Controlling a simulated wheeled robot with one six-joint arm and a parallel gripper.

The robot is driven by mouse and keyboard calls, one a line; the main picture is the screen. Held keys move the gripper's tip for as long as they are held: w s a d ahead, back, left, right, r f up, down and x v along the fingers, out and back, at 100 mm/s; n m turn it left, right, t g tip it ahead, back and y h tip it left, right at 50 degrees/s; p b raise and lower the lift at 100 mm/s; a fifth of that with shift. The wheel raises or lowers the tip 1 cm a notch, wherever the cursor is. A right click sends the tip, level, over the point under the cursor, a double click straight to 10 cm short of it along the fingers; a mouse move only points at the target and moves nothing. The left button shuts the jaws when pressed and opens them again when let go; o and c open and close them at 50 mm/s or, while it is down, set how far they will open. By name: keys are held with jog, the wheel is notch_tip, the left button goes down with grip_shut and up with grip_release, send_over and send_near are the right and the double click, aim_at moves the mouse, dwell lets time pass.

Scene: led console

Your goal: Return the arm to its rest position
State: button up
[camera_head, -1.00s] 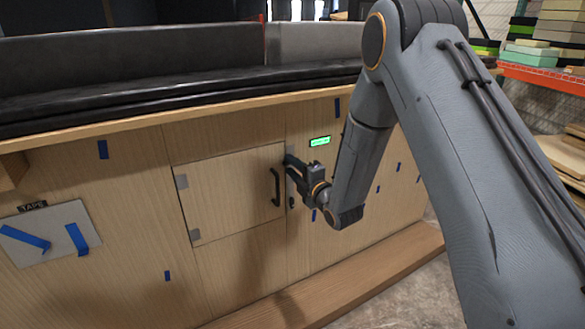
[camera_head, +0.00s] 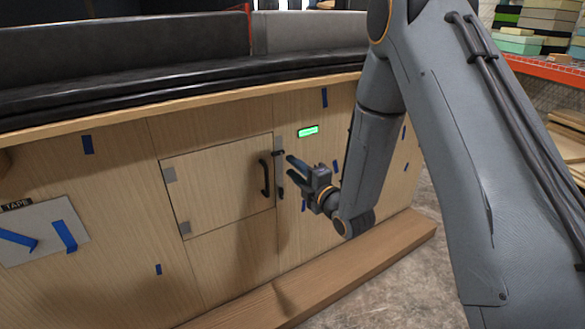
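My gripper (camera_head: 294,170) is in front of the wooden console (camera_head: 120,225), just right of a small closed door (camera_head: 218,185). Its two dark fingers are spread apart with nothing between them. They point left toward a grey latch plate (camera_head: 279,165) beside the door's black handle (camera_head: 264,178). I cannot tell for certain whether the fingertips touch the plate. My arm is extended, coming in from the right. A green lit LED display (camera_head: 308,132) sits on the panel above the gripper.
A black padded ledge (camera_head: 180,85) runs along the console's top. A wooden step (camera_head: 330,265) juts out at its base. A grey card with blue tape (camera_head: 45,232) is at left. Shelves with boxes (camera_head: 540,25) stand at the back right. Bare floor (camera_head: 400,290) shows in front.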

jog(key=shift+r, duration=0.1)
jog(key=s+d+r+m+g+h, duration=0.3)
jog(key=s+d+m+g+h, duration=0.45)
jog(key=s+m, duration=0.45)
jog(key=s+d+r+m+g+h, duration=0.1)
jog(key=s+d+r+m+g, duration=0.15)
jog(key=s, duration=0.65)
jog(key=s+d+r+m+g, duration=0.1)
jog(key=s+m+g, duration=0.25)
jog(key=s, duration=0.55)
jog(key=s+d+r+m+g+h, duration=0.15)
jog(key=s+m, duration=0.25)
jog(key=s, duration=0.4)
jog(key=d+r+m+p, duration=0.2)
jog(key=d+r+p, duration=0.5)
jog(key=p, duration=0.8)
jog(key=shift+d+r+m+p, duration=0.3)
jog(key=shift+d+m+p, duration=0.05)
jog(key=shift+d+m, duration=0.1)
